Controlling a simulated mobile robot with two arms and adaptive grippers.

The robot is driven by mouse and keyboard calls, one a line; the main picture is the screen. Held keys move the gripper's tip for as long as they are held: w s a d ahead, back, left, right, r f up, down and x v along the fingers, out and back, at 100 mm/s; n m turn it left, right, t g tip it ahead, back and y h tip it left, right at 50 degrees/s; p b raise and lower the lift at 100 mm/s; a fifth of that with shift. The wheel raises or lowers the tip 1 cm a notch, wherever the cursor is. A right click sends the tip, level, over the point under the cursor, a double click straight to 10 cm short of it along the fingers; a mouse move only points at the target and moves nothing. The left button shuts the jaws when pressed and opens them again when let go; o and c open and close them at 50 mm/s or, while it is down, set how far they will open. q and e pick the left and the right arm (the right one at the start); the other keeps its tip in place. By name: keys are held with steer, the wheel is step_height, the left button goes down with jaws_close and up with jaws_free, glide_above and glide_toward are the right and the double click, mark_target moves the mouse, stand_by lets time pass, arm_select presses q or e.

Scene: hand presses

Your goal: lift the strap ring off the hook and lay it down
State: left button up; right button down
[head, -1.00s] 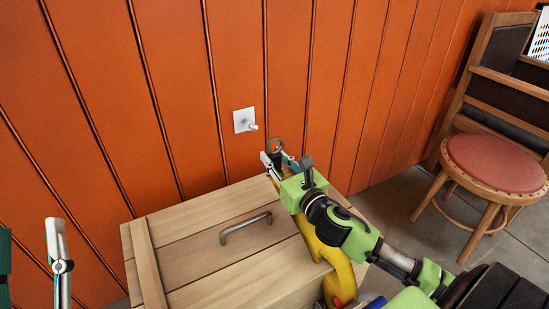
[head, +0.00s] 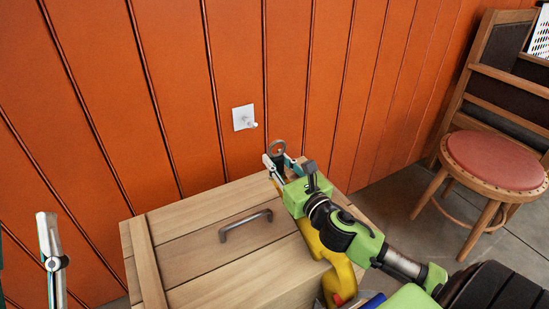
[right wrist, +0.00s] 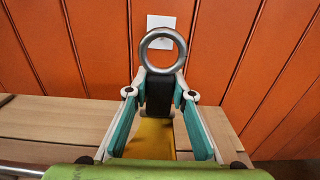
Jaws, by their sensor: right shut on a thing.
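The strap ring is a grey metal ring (head: 278,141) on a short black strap. It also shows in the right wrist view (right wrist: 162,33), with the black strap (right wrist: 159,95) below it. My right gripper (right wrist: 160,78) is shut on the strap just under the ring, and the ring stands upright above the fingertips. In the head view this gripper (head: 278,164) is over the far right of the wooden chest. The hook (head: 253,125) sticks out of a white wall plate (head: 241,116). The ring is apart from it, lower and to the right. My left gripper (head: 27,245) is partly cut off at the left edge, its visible parts apart.
A yellow object (head: 338,272) is under my right arm. An orange panelled wall (head: 170,80) stands behind. A red-seated chair (head: 497,160) is at right.

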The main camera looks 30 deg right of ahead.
mark_target(279, 163)
steer(key=shift+s+a, duration=0.1)
steer(key=shift+s, duration=0.95)
arm_select(q)
steer(key=shift+w+f+g+y, duration=0.25)
steer(key=shift+w+f+g, duration=0.25)
steer(key=shift+f, duration=0.25)
steer(key=shift+w+f+g+y, duration=0.25)
steer(key=shift+w+f+g, duration=0.15)
steer(key=shift+w+f, duration=0.25)
arm_select(e)
steer(key=shift+s+a+r, duration=0.1)
steer(key=shift+s+r, duration=0.1)
steer(key=shift+s, duration=1.7)
arm_select(q)
steer(key=shift+s+r, duration=0.1)
steer(key=shift+s, duration=0.05)
